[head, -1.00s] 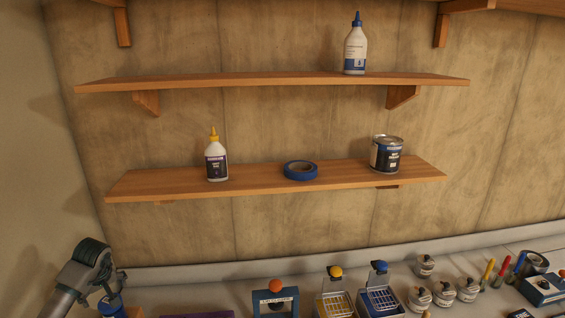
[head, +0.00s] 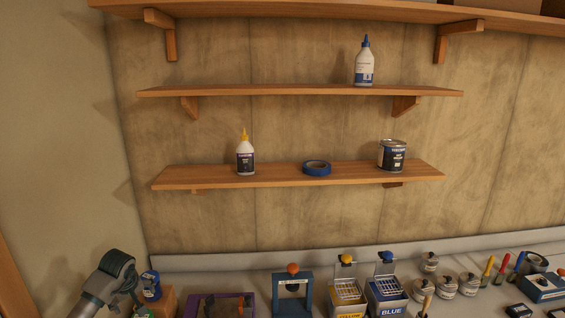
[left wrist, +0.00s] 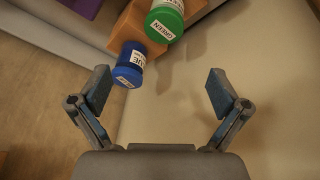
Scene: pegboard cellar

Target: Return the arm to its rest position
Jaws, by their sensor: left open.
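My left gripper (left wrist: 160,90) is open and empty in the left wrist view, its two fingers spread wide. Beyond the fingers are a blue-capped jar (left wrist: 130,63) and a green-capped jar (left wrist: 166,20) labelled GREEN, next to an orange-brown wooden block (left wrist: 128,27). Neither jar is between the fingers. In the head view my left arm comes in at the lower left, beside the blue jar (head: 151,286); its fingers are hard to make out there. My right gripper is not in view.
A purple tray (head: 250,299), a blue stand with an orange ball (head: 293,285), a yellow box (head: 347,291) and a blue box (head: 387,290) line the worktop. Several lidded jars stand to the right. Wall shelves above hold glue bottles (head: 246,158), blue tape (head: 317,168) and a can (head: 392,155).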

